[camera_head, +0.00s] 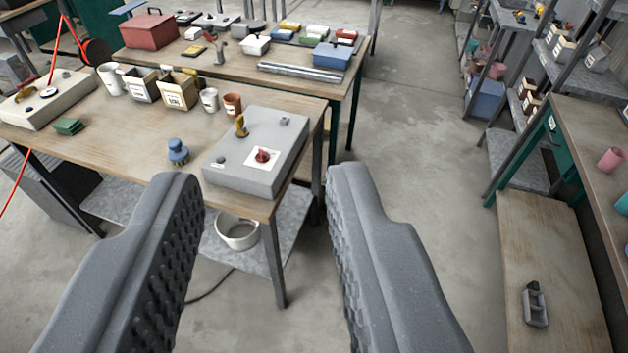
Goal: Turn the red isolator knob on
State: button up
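The red isolator knob (263,155) sits on a pale square plate on top of a grey control box (236,176). The box stands at the right front corner of a wooden workbench (130,140). A yellow lever (241,126) and a small grey part are also on the box top. My gripper (262,185) is open and empty. Its two ribbed fingers show large in the foreground, and the box lies beyond them, between and above the fingertips. The knob's on or off position is too small to tell.
A blue-handled brush (178,152) stands left of the box. Cups and small bins (178,90) line the bench's back edge. A white pot (237,232) sits on the shelf below. Another bench with a red toolbox (150,30) stands behind. Open floor (410,130) lies to the right.

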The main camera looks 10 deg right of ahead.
aim_at(262, 156)
jog(key=z, duration=0.05)
jog(key=k, duration=0.15)
jog(key=u, duration=0.55)
jog(key=i, duration=1.85)
jog(key=z, duration=0.65)
